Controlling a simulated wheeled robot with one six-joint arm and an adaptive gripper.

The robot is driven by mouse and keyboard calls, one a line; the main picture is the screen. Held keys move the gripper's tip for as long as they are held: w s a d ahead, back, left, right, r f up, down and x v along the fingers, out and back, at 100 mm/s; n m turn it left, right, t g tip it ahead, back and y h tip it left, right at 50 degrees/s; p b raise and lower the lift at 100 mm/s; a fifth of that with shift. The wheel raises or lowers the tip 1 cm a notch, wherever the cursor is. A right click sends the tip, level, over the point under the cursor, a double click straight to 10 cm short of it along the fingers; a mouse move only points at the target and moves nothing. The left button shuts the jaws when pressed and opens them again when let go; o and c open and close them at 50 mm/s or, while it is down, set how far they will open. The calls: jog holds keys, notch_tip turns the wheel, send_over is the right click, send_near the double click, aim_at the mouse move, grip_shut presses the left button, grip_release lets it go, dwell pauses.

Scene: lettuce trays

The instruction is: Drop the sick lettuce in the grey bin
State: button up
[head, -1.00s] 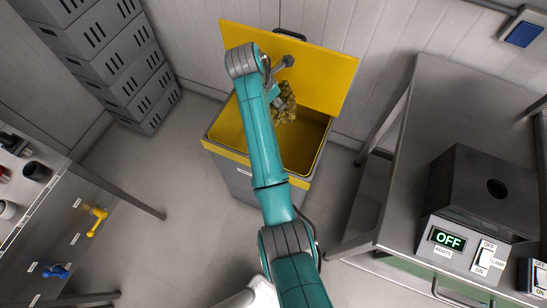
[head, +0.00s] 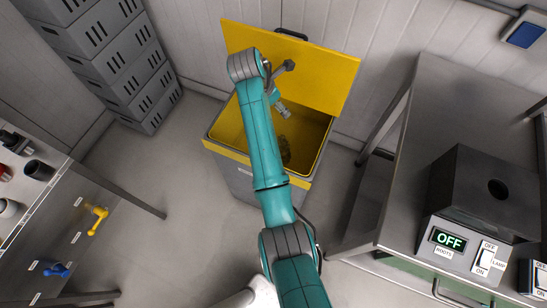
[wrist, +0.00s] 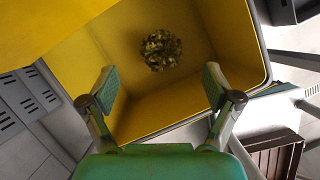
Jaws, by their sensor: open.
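The sick lettuce (wrist: 161,50), a yellowish-brown ragged head, is inside the bin, below my gripper and apart from it. In the head view the lettuce (head: 285,150) shows dimly inside the bin, partly hidden by my arm. The grey bin (head: 238,180) has a yellow rim and yellow inner walls, and its yellow lid stands open against the wall behind. In the wrist view the bin's inner wall (wrist: 168,112) surrounds the lettuce. My gripper (wrist: 163,90) is open and empty over the bin, its two fingers wide apart.
A metal table (head: 420,130) with a dark box and an OFF display stands to the right. Stacked grey crates (head: 110,60) stand at the left wall. A bench with yellow and blue knobs is at the far left. Floor left of the bin is clear.

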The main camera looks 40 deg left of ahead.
jog(key=v, duration=1.2)
dwell(0.3)
